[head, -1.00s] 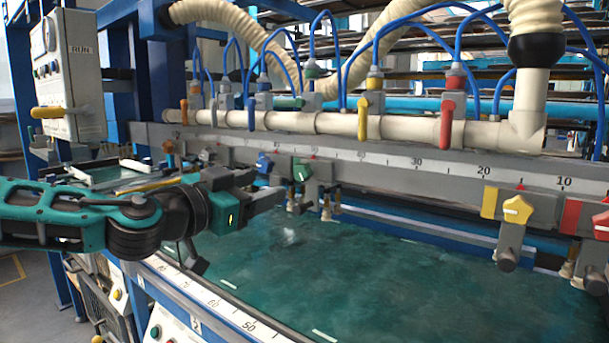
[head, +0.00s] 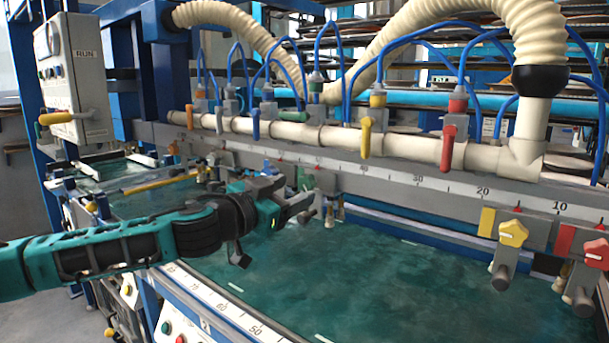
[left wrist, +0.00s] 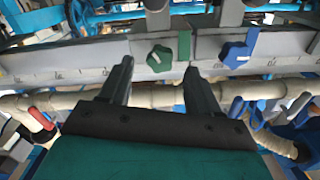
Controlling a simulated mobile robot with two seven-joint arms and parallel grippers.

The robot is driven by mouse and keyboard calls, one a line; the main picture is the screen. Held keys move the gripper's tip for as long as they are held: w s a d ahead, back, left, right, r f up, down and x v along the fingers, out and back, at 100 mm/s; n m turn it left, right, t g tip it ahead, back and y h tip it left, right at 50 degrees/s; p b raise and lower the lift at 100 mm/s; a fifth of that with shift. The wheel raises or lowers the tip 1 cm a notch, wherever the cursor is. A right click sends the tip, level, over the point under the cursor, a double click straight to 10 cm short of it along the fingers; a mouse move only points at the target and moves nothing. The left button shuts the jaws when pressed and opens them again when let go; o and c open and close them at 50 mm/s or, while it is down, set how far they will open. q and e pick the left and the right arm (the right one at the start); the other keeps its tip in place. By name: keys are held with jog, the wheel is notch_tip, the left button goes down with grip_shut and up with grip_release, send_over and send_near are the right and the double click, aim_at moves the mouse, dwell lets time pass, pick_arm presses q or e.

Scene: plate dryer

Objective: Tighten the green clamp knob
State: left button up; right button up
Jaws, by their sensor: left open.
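The green clamp knob (left wrist: 160,58) shows in the left wrist view on the grey rail, beside a green block (left wrist: 184,45). In the head view the green knob (head: 305,177) is partly hidden behind my left gripper (head: 298,199). My left gripper is open and empty. In the left wrist view its two fingers (left wrist: 158,75) point at the rail, with the green knob in line with the space between them. The knob appears to lie beyond the fingertips; I cannot tell the exact distance. My right gripper is not in view.
A blue knob (left wrist: 234,55) sits close beside the green one. Yellow (head: 513,233) and red (head: 597,254) clamp knobs are farther right along the rail. A pale pipe with coloured valve levers (head: 290,133) runs above. The green bed (head: 380,285) below is clear.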

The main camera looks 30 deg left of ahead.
aim_at(304, 185)
pick_arm(q)
jog(key=shift+w+d+p, duration=0.15)
jog(key=shift+w+p, duration=0.6)
jog(key=shift+w, duration=1.75)
jog(key=c, duration=1)
